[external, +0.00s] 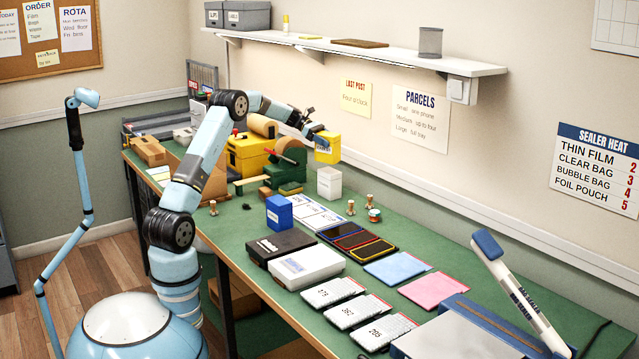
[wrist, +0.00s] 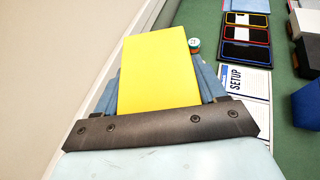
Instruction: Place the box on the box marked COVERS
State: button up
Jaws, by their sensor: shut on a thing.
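A yellow box (external: 327,150) hangs in my gripper (external: 318,134), above the table near the back wall. In the wrist view the yellow box (wrist: 158,72) lies between the two blue fingers of my gripper (wrist: 157,84), which are shut on it. A black box (external: 281,245) and a white box (external: 306,267) lie side by side on the table, in front of and below my gripper. Both carry markings too small to read, so I cannot tell which is marked COVERS. The black box (wrist: 308,54) also shows at the wrist view's right edge.
A blue box (external: 279,212) stands behind the black box, and a small white box (external: 329,183) stands below my gripper. Phones (external: 356,240) lie on a dark mat beside printed sheets. Small bottles or stamps (external: 351,207) stand nearby. A wall shelf (external: 370,54) runs above.

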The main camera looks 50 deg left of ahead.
aim_at(339, 156)
jog(key=shift+w+a+f, duration=0.15)
jog(key=shift+w+f, duration=0.55)
jog(key=shift+f, duration=1.6)
jog(key=shift+f, duration=0.1)
jog(key=o, duration=1.2)
jog(key=v, duration=1.2)
